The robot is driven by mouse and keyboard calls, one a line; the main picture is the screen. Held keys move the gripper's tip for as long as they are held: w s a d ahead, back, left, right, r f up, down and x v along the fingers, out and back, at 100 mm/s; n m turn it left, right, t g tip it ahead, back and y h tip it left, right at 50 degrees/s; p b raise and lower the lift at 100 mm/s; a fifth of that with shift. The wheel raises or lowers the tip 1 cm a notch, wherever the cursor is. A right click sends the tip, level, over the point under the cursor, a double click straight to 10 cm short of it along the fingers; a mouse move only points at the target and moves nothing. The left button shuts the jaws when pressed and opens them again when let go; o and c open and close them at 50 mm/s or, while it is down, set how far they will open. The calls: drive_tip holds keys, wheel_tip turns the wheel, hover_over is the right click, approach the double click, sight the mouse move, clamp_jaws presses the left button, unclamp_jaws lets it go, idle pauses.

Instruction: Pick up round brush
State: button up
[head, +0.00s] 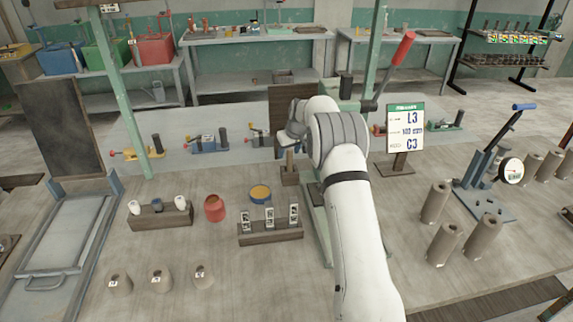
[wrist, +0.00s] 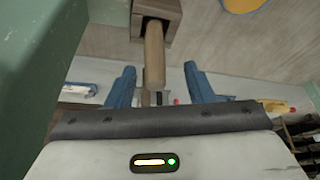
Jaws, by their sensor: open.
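A wooden handle (wrist: 154,52), which looks like the round brush, stands in a square brown wooden holder (wrist: 172,14) in the wrist view. Its bristles do not show. In the head view the handle (head: 290,159) rises from the small holder (head: 290,179), just below the end of my arm. My gripper (wrist: 159,70) is open, with its two blue fingers apart on either side of the handle's end. The handle lies between them in the picture; I cannot tell whether it is at finger depth. In the head view my gripper is mostly hidden by my arm.
A green post (wrist: 40,60) stands close at the left in the wrist view. Near the holder are a yellow-topped round tin (head: 260,193), a red pot (head: 214,208) and a dark wooden rack (head: 270,234). A sign (head: 405,128) stands right of my arm.

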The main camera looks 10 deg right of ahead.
sight(289, 158)
drive_tip(key=x, duration=0.1)
drive_tip(key=p+x, duration=0.1)
drive_tip(key=x, duration=0.1)
drive_tip(key=p+x, duration=0.1)
drive_tip(key=shift+d+f, duration=0.25)
drive_tip(key=shift+f, duration=0.2)
clamp_jaws()
